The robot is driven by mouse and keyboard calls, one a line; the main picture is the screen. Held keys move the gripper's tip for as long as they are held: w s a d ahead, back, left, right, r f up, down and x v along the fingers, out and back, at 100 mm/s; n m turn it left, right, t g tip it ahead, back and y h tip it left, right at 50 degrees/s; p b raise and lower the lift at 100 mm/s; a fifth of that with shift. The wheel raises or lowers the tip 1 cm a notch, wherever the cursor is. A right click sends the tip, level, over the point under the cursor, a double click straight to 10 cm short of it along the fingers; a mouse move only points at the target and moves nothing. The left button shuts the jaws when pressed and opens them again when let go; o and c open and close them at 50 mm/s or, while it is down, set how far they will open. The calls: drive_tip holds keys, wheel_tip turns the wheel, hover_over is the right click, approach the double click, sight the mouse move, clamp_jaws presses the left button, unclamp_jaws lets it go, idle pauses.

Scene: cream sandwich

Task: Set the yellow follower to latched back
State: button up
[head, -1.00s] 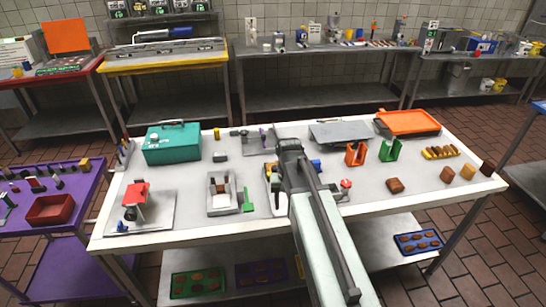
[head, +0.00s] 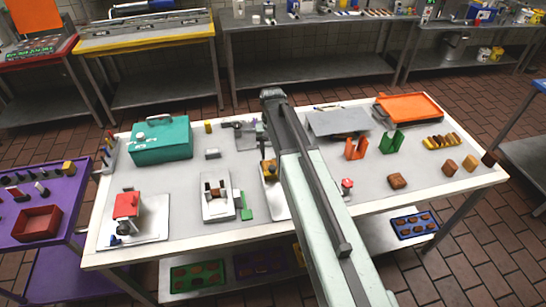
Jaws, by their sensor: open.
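A small yellow part, probably the yellow follower (head: 268,167), shows on a white-based fixture near the middle of the table. My arm crosses in front of that fixture and hides its right side. I cannot tell whether the follower is latched back. My arm reaches from the bottom of the head view over the middle of the table. Its jaws are hidden behind the arm, so their place relative to the follower does not show.
The white table (head: 350,222) also bears a teal box (head: 162,141), a red-topped device (head: 126,205), a grey-white fixture (head: 217,208), orange (head: 356,149) and green (head: 391,142) holders, an orange tray (head: 408,106) and brown blocks. Bare tabletop lies at front right.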

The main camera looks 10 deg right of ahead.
sight(272, 167)
drive_tip(key=shift+w+a, duration=0.1)
wheel_tip(272, 167, down, 8)
drive_tip(key=b, duration=0.8)
drive_tip(key=shift+r, duration=0.15)
clamp_jaws()
idle(0.8)
